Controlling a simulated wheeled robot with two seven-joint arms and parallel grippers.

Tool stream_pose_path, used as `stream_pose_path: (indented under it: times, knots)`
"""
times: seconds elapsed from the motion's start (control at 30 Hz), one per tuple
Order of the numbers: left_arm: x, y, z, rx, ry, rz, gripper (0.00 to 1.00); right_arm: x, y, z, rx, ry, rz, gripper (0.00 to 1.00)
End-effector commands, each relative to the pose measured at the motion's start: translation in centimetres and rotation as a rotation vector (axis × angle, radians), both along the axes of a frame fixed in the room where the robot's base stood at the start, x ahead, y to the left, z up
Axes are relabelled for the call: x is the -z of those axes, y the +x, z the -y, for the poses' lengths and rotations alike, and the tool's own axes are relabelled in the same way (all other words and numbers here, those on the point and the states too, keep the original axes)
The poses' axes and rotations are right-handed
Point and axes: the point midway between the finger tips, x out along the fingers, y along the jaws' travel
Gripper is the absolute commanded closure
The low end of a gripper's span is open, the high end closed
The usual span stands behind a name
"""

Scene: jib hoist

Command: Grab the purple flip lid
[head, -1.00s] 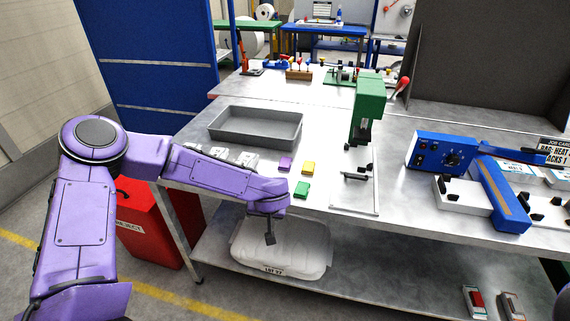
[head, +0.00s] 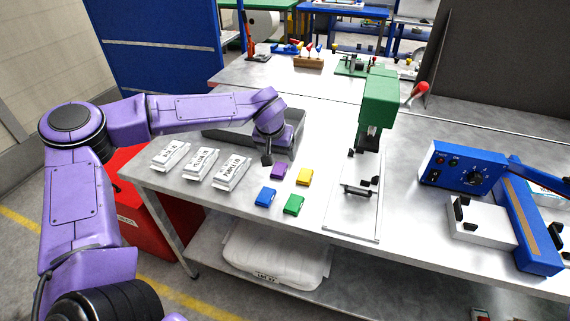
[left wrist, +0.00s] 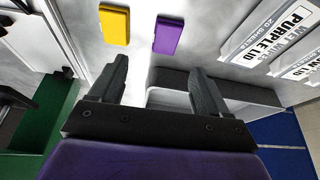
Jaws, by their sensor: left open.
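The purple flip lid (head: 278,170) lies on the metal bench among several small coloured lids, left of the yellow one. In the left wrist view it is a flat purple block (left wrist: 167,36) beyond the fingertips. My left gripper (head: 267,158) is above the bench close to the purple lid, just left of it in the head view. In the left wrist view the gripper (left wrist: 157,72) has its fingers apart with nothing between them. My right gripper is not in view.
Yellow (head: 304,177), blue (head: 265,197) and green (head: 293,205) lids lie close by. Three labelled white boxes (head: 231,172) stand to the left; a grey tray (head: 215,134) is behind my arm. A green press (head: 378,98) stands to the right.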

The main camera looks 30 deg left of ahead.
Motion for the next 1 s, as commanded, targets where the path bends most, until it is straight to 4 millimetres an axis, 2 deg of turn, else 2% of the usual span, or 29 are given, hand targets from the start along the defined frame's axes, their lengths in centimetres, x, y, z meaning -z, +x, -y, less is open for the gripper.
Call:
stream_pose_path:
  times: [0.1, 0.27, 0.5, 0.6, 0.8, 0.87, 0.9, 1.0]
  knots:
    - [2.3, 0.4, -0.8, -0.012, 0.001, -0.006, 0.23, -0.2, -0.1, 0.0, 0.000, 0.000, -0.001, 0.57]
    - [4.1, 0.9, -1.5, -0.019, 0.001, -0.003, 0.23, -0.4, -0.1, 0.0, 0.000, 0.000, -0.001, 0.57]
    - [8.0, 2.2, -1.8, -0.016, 0.002, -0.005, 0.23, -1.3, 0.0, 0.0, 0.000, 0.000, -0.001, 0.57]
    - [8.8, 2.6, -1.8, -0.014, 0.002, -0.003, 0.23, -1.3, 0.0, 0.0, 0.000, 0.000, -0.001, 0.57]
    - [8.9, 2.7, -1.8, -0.012, 0.001, -0.001, 0.23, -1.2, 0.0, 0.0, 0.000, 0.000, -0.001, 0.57]
    - [8.8, 2.7, -1.8, -0.012, 0.001, -0.001, 0.43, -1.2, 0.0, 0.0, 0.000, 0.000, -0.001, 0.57]
    - [8.8, 2.7, -1.8, -0.013, 0.001, -0.001, 0.56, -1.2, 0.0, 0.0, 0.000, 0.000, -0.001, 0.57]
    - [8.8, 2.7, -1.8, -0.013, 0.001, -0.001, 0.82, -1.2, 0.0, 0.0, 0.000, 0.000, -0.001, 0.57]
